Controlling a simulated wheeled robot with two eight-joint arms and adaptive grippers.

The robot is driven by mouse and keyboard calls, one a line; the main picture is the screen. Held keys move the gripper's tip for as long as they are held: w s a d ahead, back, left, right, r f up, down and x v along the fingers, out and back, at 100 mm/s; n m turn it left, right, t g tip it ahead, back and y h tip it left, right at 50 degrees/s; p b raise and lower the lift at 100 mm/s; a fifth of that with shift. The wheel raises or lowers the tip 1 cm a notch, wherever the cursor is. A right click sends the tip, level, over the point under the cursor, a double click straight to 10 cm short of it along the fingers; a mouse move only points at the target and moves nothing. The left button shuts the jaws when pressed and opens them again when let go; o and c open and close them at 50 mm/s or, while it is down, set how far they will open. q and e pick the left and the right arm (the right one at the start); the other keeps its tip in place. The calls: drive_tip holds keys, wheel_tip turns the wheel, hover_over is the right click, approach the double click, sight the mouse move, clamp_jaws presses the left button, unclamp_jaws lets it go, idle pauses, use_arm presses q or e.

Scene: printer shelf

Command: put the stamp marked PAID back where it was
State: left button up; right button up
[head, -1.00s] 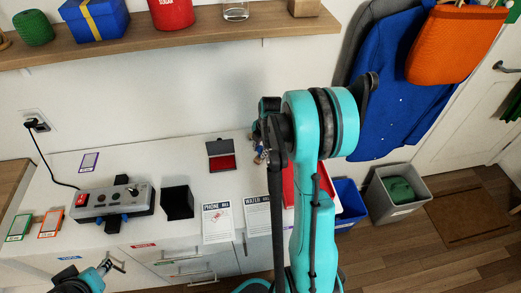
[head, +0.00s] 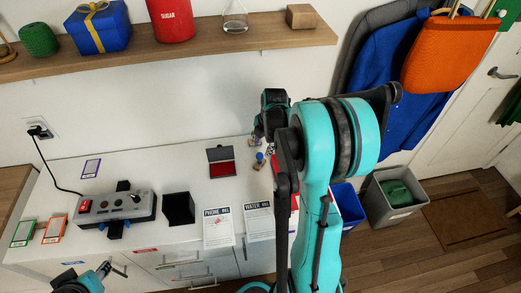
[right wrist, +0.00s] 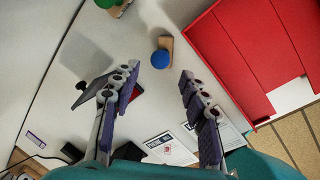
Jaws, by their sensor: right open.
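A stamp with a blue round knob (right wrist: 160,59) and a wooden block stands on the white counter in the right wrist view. It also shows in the head view (head: 259,158). A green-knobbed stamp (right wrist: 106,3) on a wooden base is cut off at the top of the right wrist view. No stamp's marking is legible. My right gripper (right wrist: 158,73) is open and empty; its fingers lie either side of the line to the blue-knobbed stamp, apart from it. In the head view my right arm hides part of the counter. My left gripper (head: 117,269) is at the lower left, its jaws unclear.
An open red ink pad (head: 221,169) lies left of the stamps. A red tray (right wrist: 245,55) borders the stamps. A black box (head: 179,209) stands farther left.

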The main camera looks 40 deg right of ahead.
drive_tip(key=s+a+r+m+t, duration=0.1)
drive_tip(key=s+a+r+m, duration=0.15)
drive_tip(key=a+r, duration=0.2)
drive_tip(key=s+a+r+m+p, duration=0.1)
drive_tip(key=a+r+m, duration=0.2)
drive_tip(key=a+m, duration=0.15)
drive_tip(key=s+a+r+m+t, duration=0.1)
drive_tip(key=s+a+r+m, duration=0.1)
drive_tip(key=a+r, duration=0.3)
drive_tip(key=s+a+m+t, duration=0.2)
drive_tip(key=s+a+m, duration=0.5)
drive_tip(key=a+m, duration=0.3)
drive_tip(key=shift+s+f+t, duration=0.15)
drive_tip(key=shift+f+t, duration=0.25)
drive_tip(key=shift+f+b, duration=0.55)
drive_tip(key=shift+f, duration=0.05)
